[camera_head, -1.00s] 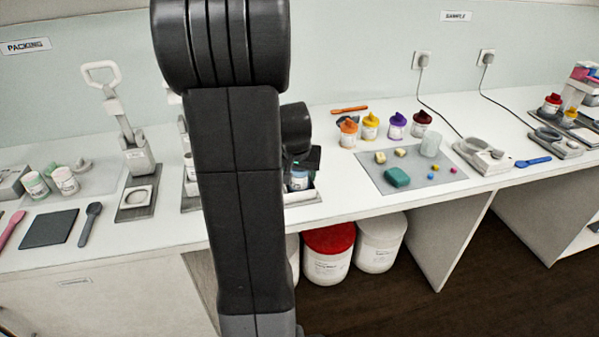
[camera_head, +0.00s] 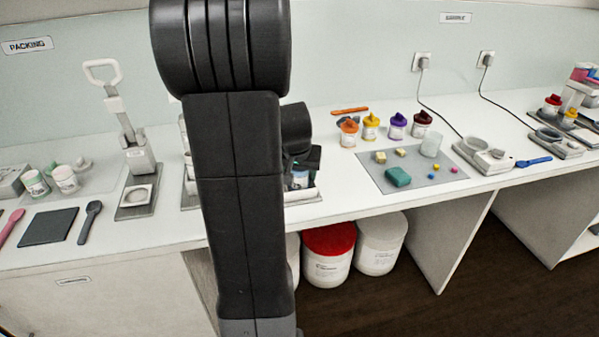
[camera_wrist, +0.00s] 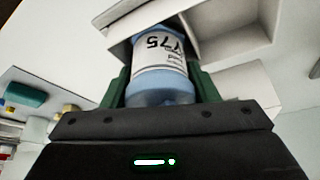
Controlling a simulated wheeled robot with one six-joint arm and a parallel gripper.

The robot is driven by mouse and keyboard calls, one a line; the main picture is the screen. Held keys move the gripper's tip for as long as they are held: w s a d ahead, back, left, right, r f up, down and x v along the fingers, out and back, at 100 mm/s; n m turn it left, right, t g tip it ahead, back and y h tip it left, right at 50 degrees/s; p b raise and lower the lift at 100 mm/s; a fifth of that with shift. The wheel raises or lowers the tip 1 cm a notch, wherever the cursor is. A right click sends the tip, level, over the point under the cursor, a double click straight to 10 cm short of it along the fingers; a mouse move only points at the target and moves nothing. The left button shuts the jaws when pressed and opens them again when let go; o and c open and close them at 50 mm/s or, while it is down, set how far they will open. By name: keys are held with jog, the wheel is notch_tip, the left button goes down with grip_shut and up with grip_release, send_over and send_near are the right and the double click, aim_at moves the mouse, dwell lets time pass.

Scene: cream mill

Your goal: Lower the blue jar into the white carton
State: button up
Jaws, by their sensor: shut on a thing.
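The blue jar (camera_wrist: 160,86) has a white label with dark print reading "775" or similar, seen upside down in the wrist view. My gripper (camera_wrist: 160,98) is shut on it, with a green-padded finger on each side. The jar is at the opening of the white carton (camera_wrist: 241,88), whose walls and flaps show behind and to the right of it. How deep the jar sits is unclear. In the head view my arm hides most of the carton; its right edge (camera_head: 305,195) and part of the jar (camera_head: 299,179) show beside the arm.
A grey mat (camera_head: 432,175) with a teal block (camera_head: 397,177) and small pieces lies to the right. Several lidded jars stand behind it. A press (camera_head: 138,160) stands to the left. The bench just right of the carton is clear.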

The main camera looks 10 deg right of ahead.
aim_at(300, 186)
jog(key=shift+s+a+f+b, duration=0.15)
jog(key=shift+s+f, duration=0.15)
jog(key=shift+f, duration=0.35)
jog(key=shift+s+d+f+b, duration=0.15)
jog(key=shift+s+f, duration=0.15)
jog(key=shift+f, duration=0.35)
jog(key=shift+s+a+f+b, duration=0.1)
jog(key=shift+a+f+b, duration=0.05)
jog(key=shift+f+b, duration=0.25)
jog(key=shift+s+f, duration=0.1)
jog(key=o, duration=0.7)
jog(key=shift+o, duration=0.6)
jog(key=shift+w+r+p, duration=0.35)
jog(key=shift+r+p, duration=0.35)
jog(key=shift+r, duration=0.2)
jog(key=shift+w+r+p, duration=0.3)
jog(key=shift+r+p, duration=0.4)
jog(key=shift+r, duration=0.15)
jog(key=shift+d+r+p, duration=0.2)
jog(key=shift+r+p, duration=0.2)
jog(key=shift+r, duration=0.2)
jog(key=shift+d+r+p, duration=0.15)
jog(key=shift+r+p, duration=0.25)
jog(key=shift+r, duration=0.35)
jog(key=shift+w+a, duration=0.1)
